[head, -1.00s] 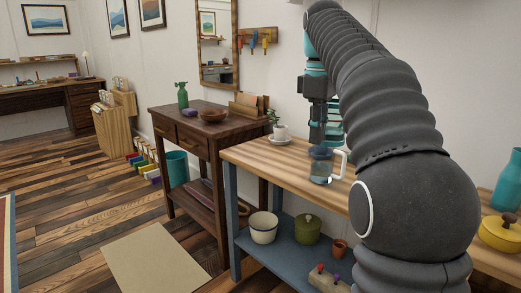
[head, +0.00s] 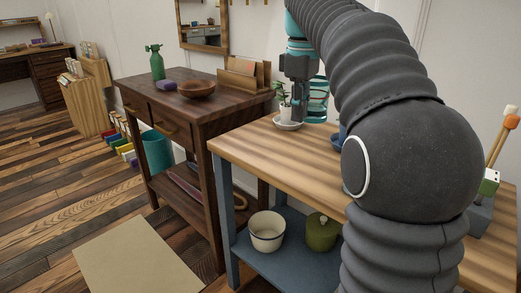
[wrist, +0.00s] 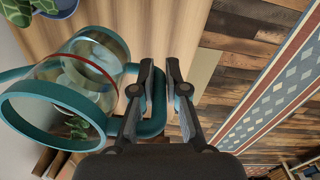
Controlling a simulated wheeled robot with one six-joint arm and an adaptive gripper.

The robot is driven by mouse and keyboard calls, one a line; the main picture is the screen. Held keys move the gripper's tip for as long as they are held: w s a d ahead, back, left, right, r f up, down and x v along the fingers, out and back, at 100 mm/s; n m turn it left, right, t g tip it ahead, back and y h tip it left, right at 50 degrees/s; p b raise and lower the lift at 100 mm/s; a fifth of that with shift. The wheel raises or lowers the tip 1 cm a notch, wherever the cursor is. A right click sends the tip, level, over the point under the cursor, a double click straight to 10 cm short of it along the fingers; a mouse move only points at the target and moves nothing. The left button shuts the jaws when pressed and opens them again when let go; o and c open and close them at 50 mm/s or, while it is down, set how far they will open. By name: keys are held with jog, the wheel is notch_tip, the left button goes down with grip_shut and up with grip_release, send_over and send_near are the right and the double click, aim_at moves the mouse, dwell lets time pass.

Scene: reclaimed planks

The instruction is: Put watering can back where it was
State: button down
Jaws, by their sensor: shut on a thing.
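The watering can (wrist: 75,82) has a clear body with teal rims and a teal handle. In the wrist view it hangs left of my gripper (wrist: 159,72), whose fingers are shut on the handle. In the head view the can (head: 318,97) shows as teal bands behind my gripper (head: 299,118), above the light wooden bench (head: 255,155). My arm and gripper hide part of it. I cannot tell how far above the bench top it is.
A potted plant on a white saucer (head: 288,125) stands close to my gripper. A blue item (head: 338,141) is partly hidden by my arm. A dark wooden table (head: 150,88) with a bowl (head: 198,89) stands left. The bench's front left top is clear.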

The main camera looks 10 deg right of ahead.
jog(key=shift+w+a+f+b, duration=0.25)
jog(key=shift+a+f+b, duration=0.15)
jog(key=shift+a+f, duration=1.3)
jog(key=shift+w+a+f+b, duration=0.2)
jog(key=shift+a+f+b, duration=0.25)
jog(key=shift+a+f, duration=1.25)
jog(key=shift+w+a+f+b, duration=0.25)
jog(key=shift+a+f+b, duration=0.15)
jog(key=shift+a+f, duration=1.3)
jog(key=c, duration=1.2)
grip_release()
notch_tip(320, 180, up, 12)
jog(key=p, duration=0.3)
jog(key=shift+a+p, duration=0.15)
jog(key=shift+p, duration=0.15)
jog(key=shift+s+r, duration=0.1)
